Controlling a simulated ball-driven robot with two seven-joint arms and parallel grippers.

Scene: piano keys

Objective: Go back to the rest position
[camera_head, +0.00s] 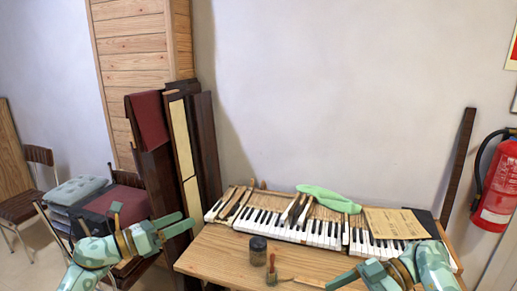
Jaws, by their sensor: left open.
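My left gripper (178,223) is at the lower left, just left of the wooden table's (218,253) left end. Its two green fingers point right and are spread, with nothing between them. My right gripper (340,279) is at the lower right, over the table's front part, pointing left. Its fingers overlap in this view, so its opening is unclear. The piano keys (290,228) lie along the back of the table, some loose and raised at the left. Neither gripper touches them.
A dark jar (258,250) and a small brush (271,270) stand on the table between my grippers. A green cloth (328,199) and a paper sheet (395,224) lie on the keyboard. Chairs (38,181) stand left; a fire extinguisher (498,185) hangs right.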

